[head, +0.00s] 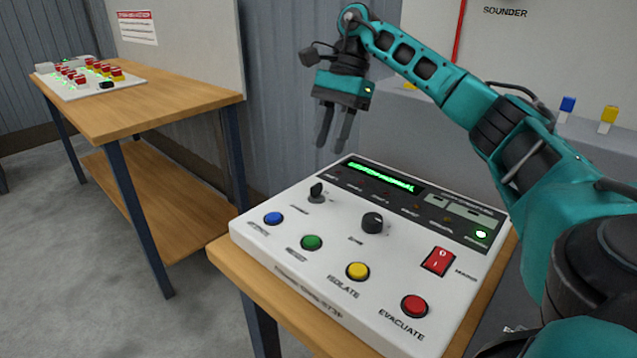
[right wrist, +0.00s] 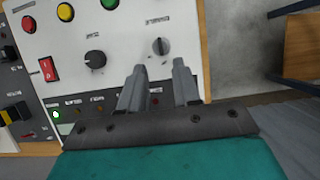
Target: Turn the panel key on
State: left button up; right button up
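The panel key (head: 317,192) is a small dark key switch near the back left of the white control panel (head: 262,243). In the right wrist view the key (right wrist: 160,46) shows as a grey round piece with an upright bar, just beyond the fingertips. My right gripper (head: 333,145) is open and empty, pointing down above the panel's back left corner, apart from the key. In the right wrist view its two fingers (right wrist: 158,72) stand apart with a clear gap. My left gripper is not in view.
A black rotary knob (head: 373,223) sits right of the key. Blue (head: 273,218), green (head: 311,242), yellow (head: 357,271) and red (head: 414,306) buttons line the front. A red rocker switch (head: 438,261) is at right. Another wooden table (head: 150,95) stands at left.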

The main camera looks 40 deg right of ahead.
aim_at(317, 184)
jog(key=b+x, duration=0.1)
jog(key=x, duration=0.7)
grip_shut()
dwell(0.3)
